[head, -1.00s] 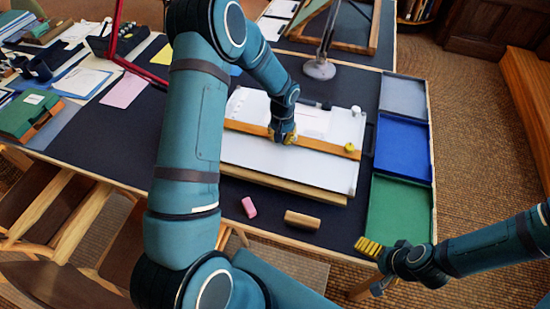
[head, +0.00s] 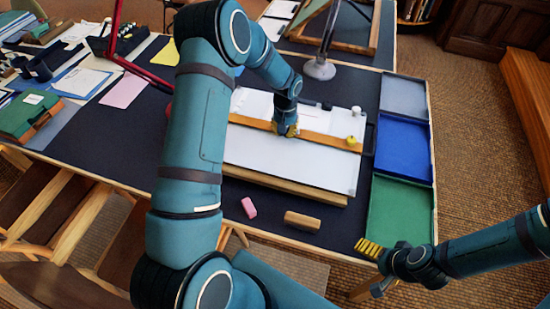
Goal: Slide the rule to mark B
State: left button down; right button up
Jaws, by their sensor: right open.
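The orange wooden rule (head: 325,140) lies across the white drafting board (head: 285,160), slightly slanted in the picture, with a yellow knob (head: 351,141) near its right end. My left gripper (head: 291,131) is down at the middle of the rule, its yellow fingertips at the wood. The hand hides whether they are closed on it. My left arm covers the rule's left end and the board's left side. My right gripper (head: 369,247) is open and empty, off the table's front right corner. No mark B can be made out.
Grey, blue (head: 403,147) and green (head: 400,210) trays line the right edge of the table. A pink eraser (head: 249,207) and a wooden block (head: 302,221) lie in front of the board. A lamp base (head: 319,69) stands behind it.

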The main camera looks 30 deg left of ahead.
pick_arm(q)
jog(key=shift+w+a, duration=0.15)
jog(key=shift+w, duration=0.6)
pick_arm(e)
jog(key=shift+f, duration=0.2)
dwell(0.4)
pick_arm(q)
jog(key=shift+s, duration=0.1)
jog(key=shift+s, duration=0.5)
pick_arm(e)
jog(key=shift+r+p, duration=1.9)
jog(key=shift+r, duration=0.15)
pick_arm(q)
notch_tip(320, 180, up, 7)
